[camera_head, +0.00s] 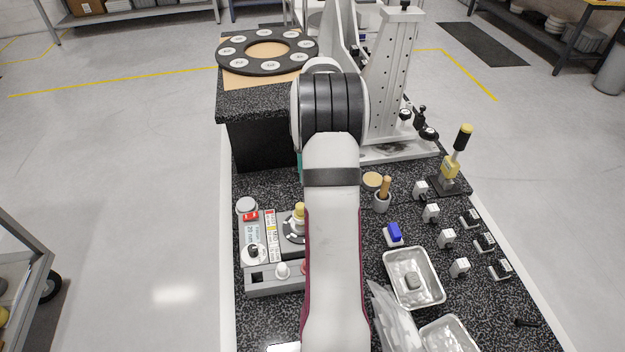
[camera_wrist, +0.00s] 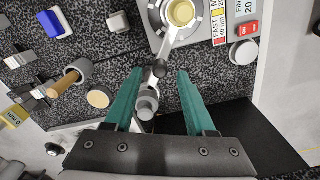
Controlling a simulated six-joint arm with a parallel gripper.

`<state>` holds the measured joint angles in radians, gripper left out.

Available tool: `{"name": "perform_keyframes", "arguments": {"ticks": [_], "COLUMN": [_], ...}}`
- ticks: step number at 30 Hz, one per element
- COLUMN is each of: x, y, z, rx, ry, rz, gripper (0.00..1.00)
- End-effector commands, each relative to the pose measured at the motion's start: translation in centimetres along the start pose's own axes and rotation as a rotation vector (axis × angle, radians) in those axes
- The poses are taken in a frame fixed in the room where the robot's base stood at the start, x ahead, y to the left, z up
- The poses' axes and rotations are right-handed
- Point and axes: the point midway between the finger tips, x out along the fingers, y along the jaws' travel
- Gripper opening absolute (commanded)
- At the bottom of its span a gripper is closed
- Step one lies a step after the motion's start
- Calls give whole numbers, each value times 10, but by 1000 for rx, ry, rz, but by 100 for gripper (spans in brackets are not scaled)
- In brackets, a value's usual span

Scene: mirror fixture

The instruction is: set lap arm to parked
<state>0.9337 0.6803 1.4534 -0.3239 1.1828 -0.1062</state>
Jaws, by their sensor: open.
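A pale metal lap arm (camera_wrist: 169,45) reaches from a yellow-capped hub (camera_wrist: 180,13) on a round dial plate at the top of the wrist view. It ends at a dark ball and a grey cylinder (camera_wrist: 148,100). My gripper (camera_wrist: 160,73) has two teal fingers, spread apart, with the ball and cylinder in the gap between them. I see no finger touching them, but cannot tell the height difference. In the head view the yellow cap (camera_head: 299,210) shows left of my arm. My arm hides the lap arm and most of my gripper there.
A panel with a red switch (camera_head: 250,216) stands left of the dial. A cup with a wooden-handled tool (camera_head: 382,200), a blue-topped block (camera_head: 394,234) and a metal tray (camera_head: 413,278) lie right of my arm. A tall bracket (camera_head: 392,80) stands behind.

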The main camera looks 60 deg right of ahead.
Motion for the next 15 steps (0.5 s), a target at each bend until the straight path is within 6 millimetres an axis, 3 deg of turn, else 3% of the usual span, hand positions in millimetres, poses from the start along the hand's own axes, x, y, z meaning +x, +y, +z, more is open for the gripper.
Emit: {"name": "perform_keyframes", "arguments": {"ticks": [6,14,15], "x": [24,26,26], "y": [0,0,0], "z": [0,0,0], "rx": [0,0,0], "ry": [-1,0,0], "rz": [0,0,0], "gripper": [55,55,52]}}
